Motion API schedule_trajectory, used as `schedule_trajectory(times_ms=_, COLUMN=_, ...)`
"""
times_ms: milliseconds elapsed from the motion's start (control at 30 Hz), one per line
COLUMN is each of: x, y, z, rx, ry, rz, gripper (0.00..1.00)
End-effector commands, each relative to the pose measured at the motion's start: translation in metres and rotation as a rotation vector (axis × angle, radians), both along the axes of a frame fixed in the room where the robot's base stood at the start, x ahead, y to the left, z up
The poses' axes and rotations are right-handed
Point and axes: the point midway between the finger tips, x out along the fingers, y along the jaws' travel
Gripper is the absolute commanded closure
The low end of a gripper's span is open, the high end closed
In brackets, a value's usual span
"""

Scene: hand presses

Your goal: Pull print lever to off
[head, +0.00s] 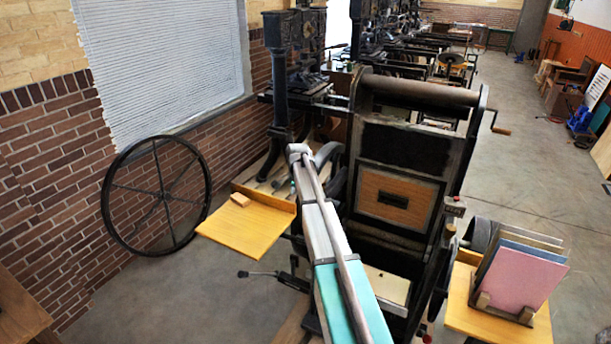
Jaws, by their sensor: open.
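A short lever with a black knob (243,274) sticks out to the left at the lower front of the dark press (400,145). Its rod runs level toward a black bracket. A red knob (427,338) shows low on the press's right side, near the bottom edge. I cannot tell from this view which of the two is the print lever. My grey and teal arm reaches up from the bottom edge across the press's left side and covers part of it. My gripper does not show.
A yellow side board (245,225) with a small wooden block (240,200) juts out left. A large spoked wheel (157,196) leans at the brick wall. At right, a rack holds coloured boards (520,280) on a yellow shelf. Open floor lies left front and right.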

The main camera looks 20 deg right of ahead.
Motion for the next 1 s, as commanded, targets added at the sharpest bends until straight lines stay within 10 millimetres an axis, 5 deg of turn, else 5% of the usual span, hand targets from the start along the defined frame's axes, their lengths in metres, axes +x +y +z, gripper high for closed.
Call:
schedule_trajectory(times_ms=100, x=0.019, y=-0.017, z=0.034, rx=0.003, ry=-0.004, rz=-0.068, gripper=0.17)
schedule_trajectory(times_ms=500, x=0.062, y=-0.062, z=0.100, rx=0.013, ry=-0.014, rz=-0.276, gripper=0.17)
schedule_trajectory(times_ms=1000, x=0.071, y=-0.075, z=0.111, rx=0.017, ry=-0.017, rz=-0.333, gripper=0.17)
